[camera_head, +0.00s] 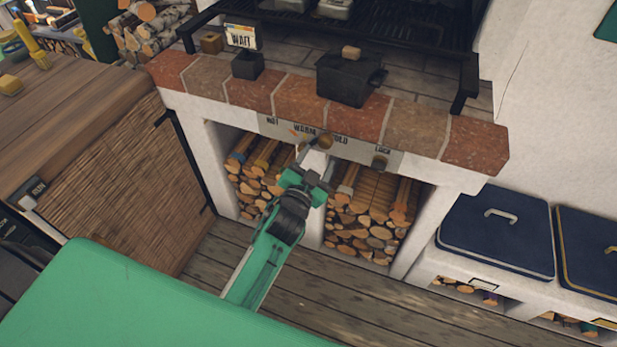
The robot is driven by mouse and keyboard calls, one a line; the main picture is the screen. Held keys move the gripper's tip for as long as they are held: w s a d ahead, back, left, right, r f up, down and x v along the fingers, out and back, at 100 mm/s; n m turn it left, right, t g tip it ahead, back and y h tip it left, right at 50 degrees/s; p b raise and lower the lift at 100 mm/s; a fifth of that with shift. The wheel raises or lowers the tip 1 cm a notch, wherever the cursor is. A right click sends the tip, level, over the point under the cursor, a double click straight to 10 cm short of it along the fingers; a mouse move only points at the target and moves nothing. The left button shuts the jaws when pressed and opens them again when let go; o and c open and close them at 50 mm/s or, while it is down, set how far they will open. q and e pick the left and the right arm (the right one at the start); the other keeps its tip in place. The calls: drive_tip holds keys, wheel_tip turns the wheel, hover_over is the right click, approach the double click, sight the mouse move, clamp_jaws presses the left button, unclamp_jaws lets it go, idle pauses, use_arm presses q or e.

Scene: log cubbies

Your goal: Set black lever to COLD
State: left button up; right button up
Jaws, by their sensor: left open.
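A grey control panel (283,129) is set under the brick ledge, with the words HOT, WARM, COLD and LOCK from left to right. A round brass-coloured knob (325,142) sits just left of and below the word COLD. Whether it belongs to the black lever, I cannot tell; the lever itself is not clearly seen, and my gripper covers part of the panel. My left gripper (315,161) is open, just below and in front of this knob; contact cannot be told. A second small knob (380,162) sits below LOCK. My right gripper is not in view.
Cubbies below the panel hold stacked logs (370,215). A black pot (349,77) and a small black box (247,65) stand on the brick ledge (415,130). A wooden counter (75,100) is at the left, blue coolers (497,232) at the right. The plank floor is clear.

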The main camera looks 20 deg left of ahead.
use_arm(q)
drive_tip(key=s, duration=0.5)
drive_tip(key=shift+s+a, duration=0.1)
drive_tip(key=shift+s, duration=0.25)
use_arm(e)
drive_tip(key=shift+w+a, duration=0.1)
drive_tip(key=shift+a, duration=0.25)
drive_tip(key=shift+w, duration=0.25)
